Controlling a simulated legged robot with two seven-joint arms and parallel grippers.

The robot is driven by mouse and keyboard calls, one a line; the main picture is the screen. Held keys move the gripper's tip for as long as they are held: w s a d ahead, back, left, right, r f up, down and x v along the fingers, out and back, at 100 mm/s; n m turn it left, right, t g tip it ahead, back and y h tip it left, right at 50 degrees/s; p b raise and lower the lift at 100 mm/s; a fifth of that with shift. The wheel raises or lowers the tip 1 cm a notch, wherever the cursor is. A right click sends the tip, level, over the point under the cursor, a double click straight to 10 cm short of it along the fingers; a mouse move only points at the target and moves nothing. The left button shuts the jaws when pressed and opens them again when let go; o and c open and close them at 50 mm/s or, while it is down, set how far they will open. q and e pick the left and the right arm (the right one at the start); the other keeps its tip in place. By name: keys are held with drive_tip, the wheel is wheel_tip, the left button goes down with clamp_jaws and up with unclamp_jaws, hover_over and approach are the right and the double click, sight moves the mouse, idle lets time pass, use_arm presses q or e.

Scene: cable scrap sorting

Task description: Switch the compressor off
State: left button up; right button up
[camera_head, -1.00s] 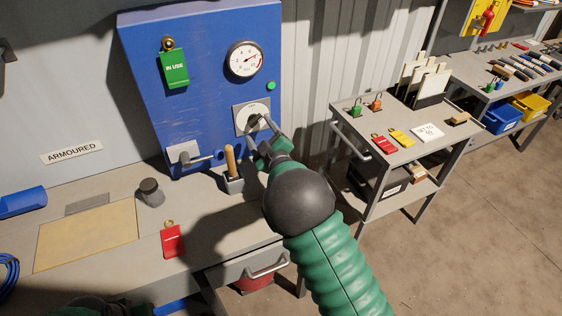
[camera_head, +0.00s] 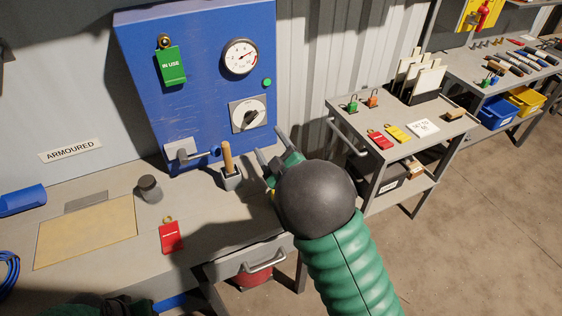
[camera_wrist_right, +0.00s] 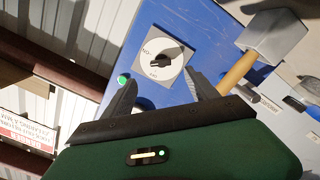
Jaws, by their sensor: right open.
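The blue compressor panel (camera_head: 200,117) carries a rotary switch with a black handle (camera_head: 249,118) on a pale plate. The handle sits slanted in the head view. The switch also shows in the right wrist view (camera_wrist_right: 160,60), beyond my fingers; I cannot tell which mark it points to. A green lamp (camera_head: 267,82) is above right of the switch, a pressure gauge (camera_head: 241,57) above it. My right gripper (camera_head: 271,144) is open and empty, below and right of the switch, apart from it. Its fingers frame the switch in the wrist view (camera_wrist_right: 164,82). My left gripper is not visible.
A green IN USE tag (camera_head: 171,66) hangs on the panel. A lever (camera_head: 202,155) juts from its lower part. A red tag (camera_head: 171,237) lies on the bench. A cart (camera_head: 340,103) stands right.

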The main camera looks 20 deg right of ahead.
drive_tip(key=s, duration=0.7)
drive_tip(key=shift+s+d, duration=0.15)
drive_tip(key=shift+s, duration=0.1)
idle(0.3)
